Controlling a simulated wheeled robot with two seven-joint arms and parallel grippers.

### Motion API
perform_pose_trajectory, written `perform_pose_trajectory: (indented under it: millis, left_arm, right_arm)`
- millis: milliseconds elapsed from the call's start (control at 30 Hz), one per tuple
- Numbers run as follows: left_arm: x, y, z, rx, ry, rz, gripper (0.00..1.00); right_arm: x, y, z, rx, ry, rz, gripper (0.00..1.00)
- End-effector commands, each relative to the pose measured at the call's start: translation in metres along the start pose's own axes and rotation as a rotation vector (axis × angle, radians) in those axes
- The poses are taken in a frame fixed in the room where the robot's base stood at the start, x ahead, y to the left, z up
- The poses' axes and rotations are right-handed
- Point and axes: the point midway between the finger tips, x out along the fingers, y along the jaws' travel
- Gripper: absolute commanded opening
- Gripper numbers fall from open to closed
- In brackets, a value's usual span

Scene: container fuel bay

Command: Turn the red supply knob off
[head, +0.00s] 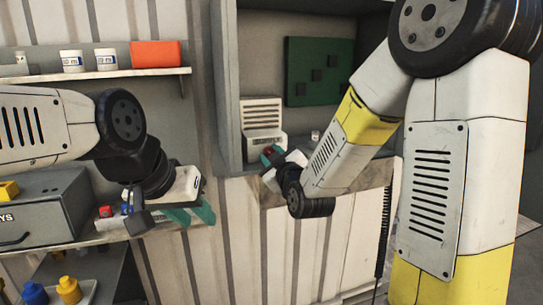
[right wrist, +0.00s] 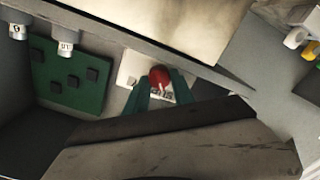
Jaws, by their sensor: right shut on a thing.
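The red supply knob (right wrist: 159,76) sits on a white plate (right wrist: 130,68) in the right wrist view. My right gripper (right wrist: 160,88) has its two green fingers on either side of the knob and is shut on it. A small part of the knob shows in the head view (head: 267,150), where my right wrist hides most of the gripper. The knob's white pointer mark and a partly covered label show between the fingers. My left gripper (head: 191,214) has its teal fingers apart and looks empty, in front of the lower left shelf.
A green board (head: 318,72) with dark blocks and a white louvred box (head: 262,115) are inside the recess. White jars (head: 72,61) and an orange-red box (head: 155,54) stand on the upper left shelf. A grey case (head: 45,210) is below.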

Motion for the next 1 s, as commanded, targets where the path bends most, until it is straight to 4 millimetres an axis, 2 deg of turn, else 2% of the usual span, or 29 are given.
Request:
perform_pose_trajectory:
  millis: [100, 133, 233, 600, 1000]
  left_arm:
    - [0.0, 0.0, 0.0, 0.0, 0.0, 0.0, 0.36]
    - [0.0, 0.0, 0.0, 0.0, 0.0, 0.0, 0.36]
    - [0.0, 0.0, 0.0, 0.0, 0.0, 0.0, 0.36]
    - [0.0, 0.0, 0.0, 0.0, 0.0, 0.0, 0.36]
    - [0.0, 0.0, 0.0, 0.0, 0.0, 0.0, 0.36]
  right_arm:
    - [-0.0003, -0.0004, 0.0002, 0.0, 0.0, -0.001, 0.0]
    - [-0.0003, -0.0004, 0.0002, 0.001, 0.0, -0.001, 0.31]
    - [-0.0003, -0.0004, 0.0001, 0.001, 0.0, -0.001, 0.51]
    - [-0.0002, -0.0007, 0.0005, 0.037, -0.001, -0.002, 0.51]
    - [-0.0001, 0.0011, 0.0004, 0.421, 0.0, -0.001, 0.51]
